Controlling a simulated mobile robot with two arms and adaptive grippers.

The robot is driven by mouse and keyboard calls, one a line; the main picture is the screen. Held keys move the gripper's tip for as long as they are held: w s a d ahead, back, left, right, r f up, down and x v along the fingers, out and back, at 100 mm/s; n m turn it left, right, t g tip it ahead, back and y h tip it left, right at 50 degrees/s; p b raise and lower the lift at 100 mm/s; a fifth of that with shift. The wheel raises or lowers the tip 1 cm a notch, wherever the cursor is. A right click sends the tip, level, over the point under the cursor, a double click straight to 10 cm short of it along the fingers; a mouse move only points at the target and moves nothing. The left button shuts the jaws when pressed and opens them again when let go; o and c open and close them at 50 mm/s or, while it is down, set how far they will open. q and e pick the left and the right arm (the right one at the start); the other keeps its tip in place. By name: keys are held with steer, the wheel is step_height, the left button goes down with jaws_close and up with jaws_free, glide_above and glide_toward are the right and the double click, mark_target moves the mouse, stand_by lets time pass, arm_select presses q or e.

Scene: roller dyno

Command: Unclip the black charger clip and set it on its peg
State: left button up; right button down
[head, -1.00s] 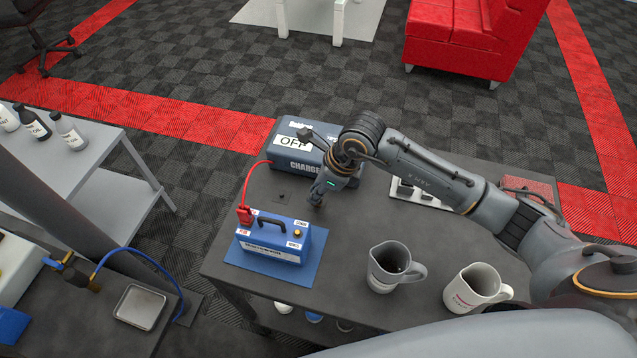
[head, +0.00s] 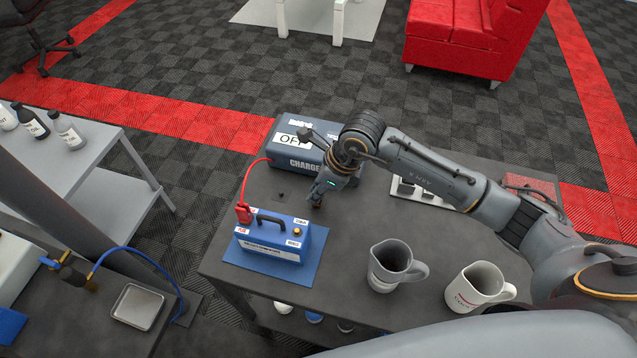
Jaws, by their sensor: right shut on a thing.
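The blue battery (head: 268,245) stands on a blue mat (head: 312,262) on the dark table. The red clip (head: 243,212) is on the battery's left post, with a red cable running up to the charger. The right post (head: 297,230) is brass and bare. The charger (head: 300,150), marked OFF, stands at the table's back. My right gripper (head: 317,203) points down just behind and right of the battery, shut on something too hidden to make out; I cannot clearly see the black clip. A small dark peg (head: 280,194) stands on the table left of the gripper. My left gripper is not in view.
A grey mug (head: 393,267) and a white mug (head: 478,288) stand at the table's front right. A light tray with dark items (head: 425,193) lies behind my right arm. The table between mat and charger is mostly clear.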

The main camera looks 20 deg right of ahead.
steer(key=shift+f+b, duration=0.2)
steer(key=shift+b, duration=0.1)
stand_by(0.4)
steer(key=c, duration=1.2)
jaws_free()
steer(key=shift+r, duration=0.1)
steer(key=v, duration=1.2)
steer(key=shift+w, duration=0.1)
